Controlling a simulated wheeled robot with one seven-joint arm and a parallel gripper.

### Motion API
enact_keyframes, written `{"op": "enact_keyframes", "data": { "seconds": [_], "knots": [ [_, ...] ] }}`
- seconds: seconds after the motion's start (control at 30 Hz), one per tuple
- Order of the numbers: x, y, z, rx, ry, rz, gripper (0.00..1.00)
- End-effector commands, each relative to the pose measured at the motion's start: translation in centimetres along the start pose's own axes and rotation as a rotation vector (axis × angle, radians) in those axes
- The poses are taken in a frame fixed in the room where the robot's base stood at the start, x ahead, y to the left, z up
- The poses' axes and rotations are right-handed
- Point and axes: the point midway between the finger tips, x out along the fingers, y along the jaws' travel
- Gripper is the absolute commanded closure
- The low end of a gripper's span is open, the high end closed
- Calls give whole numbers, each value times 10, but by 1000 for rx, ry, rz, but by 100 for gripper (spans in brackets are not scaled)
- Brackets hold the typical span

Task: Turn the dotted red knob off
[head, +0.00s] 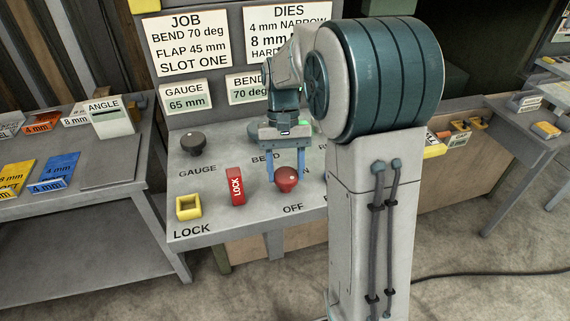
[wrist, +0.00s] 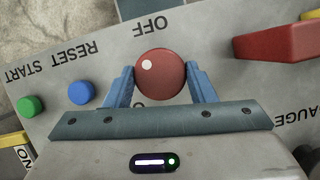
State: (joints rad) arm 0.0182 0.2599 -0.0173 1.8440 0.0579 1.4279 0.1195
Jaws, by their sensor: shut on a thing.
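The red knob (head: 286,180) sits on the grey sloping panel, with the OFF label (head: 293,208) in front of it. In the wrist view the round knob (wrist: 165,78) shows a white dot at its upper left. The OFF label (wrist: 151,23) is upside down above the knob there. An ON label is mostly hidden behind my gripper and the knob. My gripper (head: 285,177) reaches down over the panel. In the wrist view its two blue fingers (wrist: 160,85) are shut on the knob, one on each side.
In the wrist view a blue RESET button (wrist: 82,92) and green START button (wrist: 30,107) lie to the left.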

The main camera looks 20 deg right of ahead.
Motion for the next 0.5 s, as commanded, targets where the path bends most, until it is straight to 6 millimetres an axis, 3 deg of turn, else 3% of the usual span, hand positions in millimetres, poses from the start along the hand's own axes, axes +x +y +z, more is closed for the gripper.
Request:
{"op": "enact_keyframes", "data": {
  "seconds": [0.5],
  "knots": [
    [-1,2,1,408,1,-171,73]
  ]
}}
